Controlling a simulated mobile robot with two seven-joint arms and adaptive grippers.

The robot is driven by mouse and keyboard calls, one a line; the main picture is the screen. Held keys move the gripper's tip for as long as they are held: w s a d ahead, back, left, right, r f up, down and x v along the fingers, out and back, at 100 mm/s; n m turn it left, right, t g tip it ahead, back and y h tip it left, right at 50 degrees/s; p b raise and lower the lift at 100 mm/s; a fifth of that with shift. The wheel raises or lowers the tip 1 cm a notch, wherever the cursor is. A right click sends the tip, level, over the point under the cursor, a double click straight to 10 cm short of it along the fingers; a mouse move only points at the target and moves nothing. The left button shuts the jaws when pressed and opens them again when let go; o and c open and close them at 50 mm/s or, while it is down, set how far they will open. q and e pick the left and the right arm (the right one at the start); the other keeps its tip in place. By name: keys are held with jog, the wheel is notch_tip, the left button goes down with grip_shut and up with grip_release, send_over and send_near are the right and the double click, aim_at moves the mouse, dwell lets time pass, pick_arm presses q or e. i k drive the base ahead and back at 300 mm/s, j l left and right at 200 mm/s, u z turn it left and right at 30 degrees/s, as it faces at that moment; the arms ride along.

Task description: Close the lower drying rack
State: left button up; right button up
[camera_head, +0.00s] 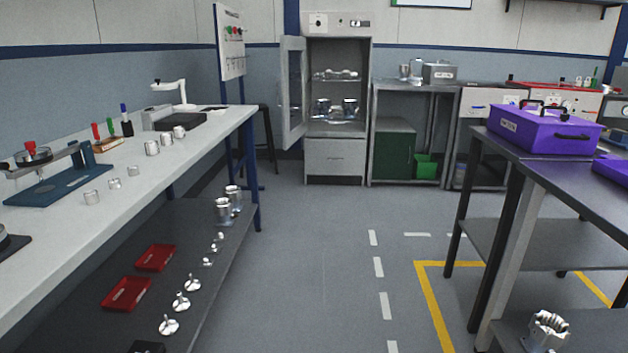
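A tall grey cabinet (335,165) stands against the back wall, with its glazed door (293,92) swung open to the left. Inside, an upper rack (337,76) carries small metal parts. A lower rack (338,121) carries shiny metal cylinders and seems to reach near the cabinet's front; from this distance I cannot tell how far it is out. A closed drawer front lies below it. Neither of my grippers is in view.
A long workbench (215,125) with a lower shelf runs along the left. A dark table (560,170) with purple boxes (545,130) stands at right. A metal shelf unit (415,88) is right of the cabinet. The floor (310,240) between is clear up to the cabinet.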

aim_at(334, 107)
jog(key=i+z, duration=0.2)
jog(key=i, duration=1.5)
jog(key=i+l, duration=0.1)
jog(key=i, duration=2.3)
